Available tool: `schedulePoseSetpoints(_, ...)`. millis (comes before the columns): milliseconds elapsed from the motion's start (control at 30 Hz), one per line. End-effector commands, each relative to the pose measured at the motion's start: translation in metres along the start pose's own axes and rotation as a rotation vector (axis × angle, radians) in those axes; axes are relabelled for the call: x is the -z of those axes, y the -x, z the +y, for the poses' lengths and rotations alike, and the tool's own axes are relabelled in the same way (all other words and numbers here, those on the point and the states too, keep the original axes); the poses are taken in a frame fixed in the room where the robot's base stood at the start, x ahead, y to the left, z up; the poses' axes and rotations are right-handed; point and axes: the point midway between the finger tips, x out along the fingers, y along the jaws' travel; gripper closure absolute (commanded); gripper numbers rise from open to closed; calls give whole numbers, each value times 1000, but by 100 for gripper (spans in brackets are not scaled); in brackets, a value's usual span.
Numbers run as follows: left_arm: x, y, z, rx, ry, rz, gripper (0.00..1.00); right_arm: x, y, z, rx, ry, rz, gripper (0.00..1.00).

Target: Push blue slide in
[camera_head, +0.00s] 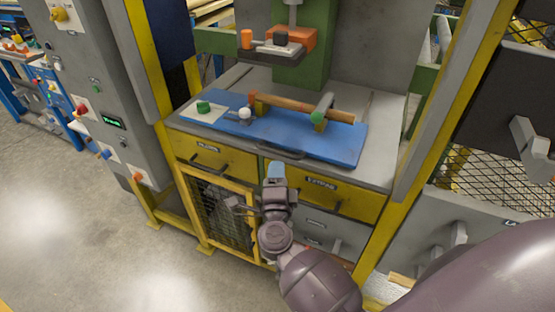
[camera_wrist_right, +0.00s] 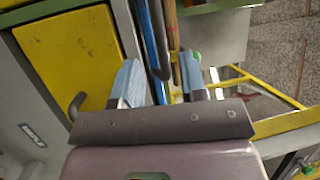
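The blue slide (camera_head: 330,146) is a flat blue plate lying on the grey machine bench, with its front edge near the bench front. A dark handle (camera_head: 282,153) runs along that front edge. A wooden bar (camera_head: 300,106) lies over the slide between end supports. My right gripper (camera_head: 276,172) is just in front of and below the handle, with pale blue fingertips. In the right wrist view its fingers (camera_wrist_right: 160,85) are apart with nothing clearly held between them. The blue slide's edge (camera_wrist_right: 149,40) shows beyond the fingers; contact cannot be told. My left gripper is out of view.
Yellow drawers (camera_head: 318,191) with handles lie under the bench, beside a mesh door (camera_head: 222,213). A green column with an orange head (camera_head: 290,45) stands behind the slide. A grey control cabinet (camera_head: 95,100) is at left. Floor at lower left is clear.

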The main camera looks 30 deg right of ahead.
Motion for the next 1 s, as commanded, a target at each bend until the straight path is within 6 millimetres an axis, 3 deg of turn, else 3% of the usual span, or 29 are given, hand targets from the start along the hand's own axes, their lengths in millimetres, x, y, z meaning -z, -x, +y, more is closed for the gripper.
schedulePoseSetpoints(100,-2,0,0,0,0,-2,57,0,19,1,-3,0,1,61)
schedulePoseSetpoints(300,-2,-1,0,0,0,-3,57,0,35,0,0,0,2,61)
schedulePoseSetpoints(733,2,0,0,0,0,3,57,0,36,-4,6,-3,1,62)
schedulePoseSetpoints(867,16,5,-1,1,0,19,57,-6,27,-30,38,-22,-3,62)
schedulePoseSetpoints(1000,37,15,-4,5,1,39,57,-42,28,-79,96,-60,-72,62)
